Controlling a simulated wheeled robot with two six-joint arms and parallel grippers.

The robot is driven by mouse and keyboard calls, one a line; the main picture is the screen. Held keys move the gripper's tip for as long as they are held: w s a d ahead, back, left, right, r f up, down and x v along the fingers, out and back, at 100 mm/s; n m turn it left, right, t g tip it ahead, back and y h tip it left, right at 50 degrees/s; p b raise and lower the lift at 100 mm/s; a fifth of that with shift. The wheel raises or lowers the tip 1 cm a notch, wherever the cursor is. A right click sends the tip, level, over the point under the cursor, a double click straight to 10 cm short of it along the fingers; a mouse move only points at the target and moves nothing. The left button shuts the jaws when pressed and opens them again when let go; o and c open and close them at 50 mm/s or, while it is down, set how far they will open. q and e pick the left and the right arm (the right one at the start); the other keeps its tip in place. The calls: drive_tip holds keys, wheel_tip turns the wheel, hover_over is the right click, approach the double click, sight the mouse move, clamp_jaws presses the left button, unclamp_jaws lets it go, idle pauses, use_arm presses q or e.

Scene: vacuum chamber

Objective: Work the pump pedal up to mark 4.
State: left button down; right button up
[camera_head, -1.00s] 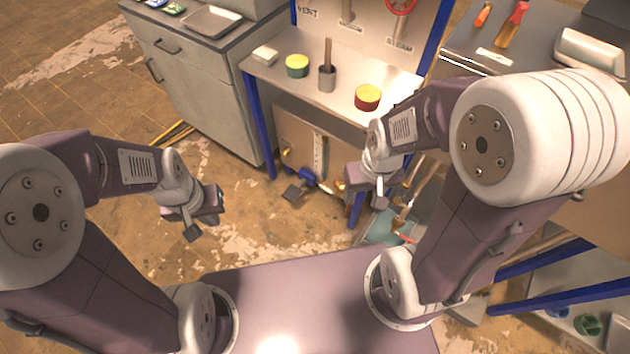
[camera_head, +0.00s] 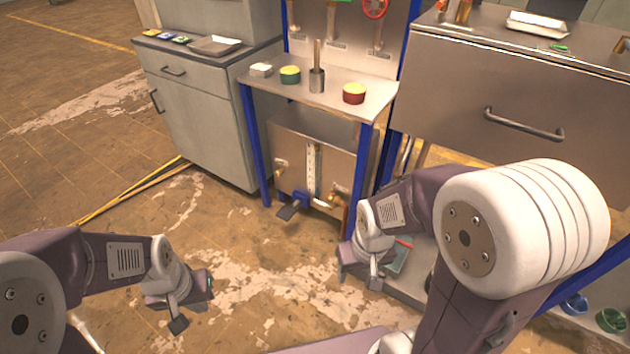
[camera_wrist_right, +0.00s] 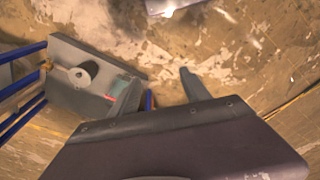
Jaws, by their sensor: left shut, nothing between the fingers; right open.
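The pump pedal (camera_head: 288,212) has a dark pad on a blue body and sits low at the front of a metal pump box (camera_head: 291,150) under the bench. An upright pale scale (camera_head: 312,168) with small marks is on the box front; the marks are too small to read. My left gripper (camera_head: 196,308) is shut and empty, in front of the pedal and to its left in the picture. My right gripper (camera_head: 362,276) is open and empty, right of the pedal. Both are apart from the pedal. The right wrist view does not clearly show the pedal.
A grey cabinet (camera_head: 205,120) stands left, a steel drawer unit (camera_head: 480,100) right. Floor before the pedal is clear.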

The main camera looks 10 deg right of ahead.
drive_tip(key=shift+s+r, duration=0.25)
drive_tip(key=shift+s, duration=0.05)
drive_tip(key=shift+w, duration=0.1)
clamp_jaws()
idle(1.4)
